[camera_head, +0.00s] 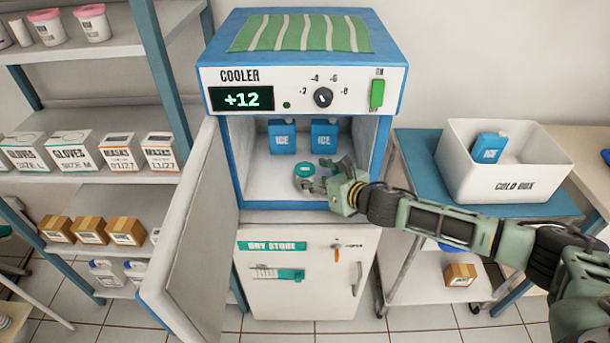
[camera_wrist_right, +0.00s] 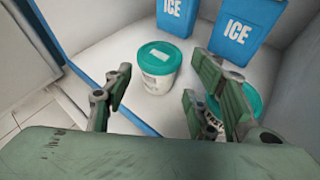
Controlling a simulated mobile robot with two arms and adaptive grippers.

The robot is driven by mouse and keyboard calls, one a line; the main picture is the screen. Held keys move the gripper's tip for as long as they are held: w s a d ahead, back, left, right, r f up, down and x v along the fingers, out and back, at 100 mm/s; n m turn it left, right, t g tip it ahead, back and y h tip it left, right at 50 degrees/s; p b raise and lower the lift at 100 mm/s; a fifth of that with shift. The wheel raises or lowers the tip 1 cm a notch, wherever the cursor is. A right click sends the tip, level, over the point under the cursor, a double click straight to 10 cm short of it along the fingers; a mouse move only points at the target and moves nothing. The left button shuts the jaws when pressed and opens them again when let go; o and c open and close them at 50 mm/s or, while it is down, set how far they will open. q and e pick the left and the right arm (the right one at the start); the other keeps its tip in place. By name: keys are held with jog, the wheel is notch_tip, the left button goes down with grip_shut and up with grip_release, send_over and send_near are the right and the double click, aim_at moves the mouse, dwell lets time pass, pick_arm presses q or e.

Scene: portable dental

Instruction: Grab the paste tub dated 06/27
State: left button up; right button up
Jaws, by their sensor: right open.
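The open cooler (camera_head: 225,165) holds two white tubs with teal lids. One tub (camera_head: 304,170) stands on the cooler floor, left of my right gripper (camera_head: 326,183). In the right wrist view this tub (camera_wrist_right: 158,72) stands upright beyond and between the spread fingers of my right gripper (camera_wrist_right: 163,80), apparently untouched. The second tub (camera_wrist_right: 212,112), with part of a "Paste" label, is partly hidden behind the right-hand fingers. Whether they touch it I cannot tell. No date is readable on either tub. My right gripper is open and empty. My left gripper is out of view.
Two blue ice packs (camera_head: 282,137) (camera_head: 324,137) stand at the cooler's back. The cooler door (camera_head: 185,225) hangs open at left. A cold box (camera_head: 508,185) with another ice pack (camera_head: 488,148) stands right. Shelves with boxes (camera_head: 93,152) are at left.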

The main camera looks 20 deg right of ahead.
aim_at(312, 176)
jog(key=shift+x, duration=1.5)
jog(key=shift+c, duration=0.3)
jog(key=c, duration=0.8)
jog(key=shift+r, duration=0.15)
